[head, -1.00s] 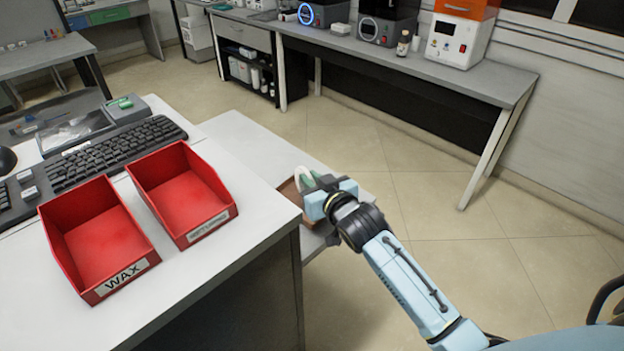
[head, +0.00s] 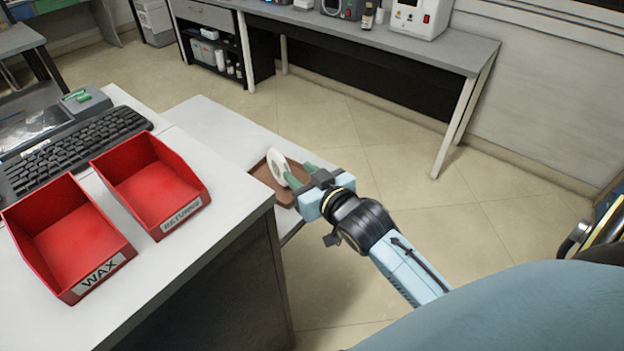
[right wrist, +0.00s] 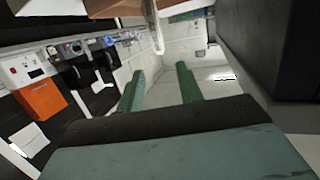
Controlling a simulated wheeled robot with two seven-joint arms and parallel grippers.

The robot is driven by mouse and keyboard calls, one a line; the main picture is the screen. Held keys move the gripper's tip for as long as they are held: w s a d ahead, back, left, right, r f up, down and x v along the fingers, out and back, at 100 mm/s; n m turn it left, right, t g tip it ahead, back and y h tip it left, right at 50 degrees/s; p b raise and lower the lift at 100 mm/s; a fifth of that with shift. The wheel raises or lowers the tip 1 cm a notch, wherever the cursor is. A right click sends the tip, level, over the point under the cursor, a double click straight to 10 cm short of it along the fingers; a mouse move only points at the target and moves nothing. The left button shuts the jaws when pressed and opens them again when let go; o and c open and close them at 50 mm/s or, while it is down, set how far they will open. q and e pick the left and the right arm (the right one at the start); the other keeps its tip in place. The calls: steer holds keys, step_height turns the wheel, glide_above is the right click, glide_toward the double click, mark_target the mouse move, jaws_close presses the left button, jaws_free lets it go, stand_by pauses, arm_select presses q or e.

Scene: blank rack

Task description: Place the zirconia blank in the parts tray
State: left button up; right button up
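The zirconia blank (head: 278,167), a white disc, stands on edge and tilted at a brown tray (head: 262,174) on the lower white table. Whether it rests fully on the tray's floor cannot be told. My right gripper (head: 297,178) is just right of the disc, its green fingers pointing toward it. In the right wrist view the green fingers (right wrist: 159,88) are spread apart, with no disc clearly visible between them. In the head view one fingertip overlaps the disc's lower edge, so contact cannot be told. My left gripper is out of view.
Red bins labelled WAX (head: 65,235) and another (head: 150,185) sit on the higher white counter at left, beside a keyboard (head: 75,150). The counter's edge and dark side are close to the tray. A long bench (head: 400,45) stands behind; the floor between is clear.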

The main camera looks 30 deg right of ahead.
steer(key=shift+s+r, duration=0.2)
steer(key=shift+s, duration=0.75)
steer(key=shift+s+r, duration=0.2)
steer(key=shift+s, duration=0.75)
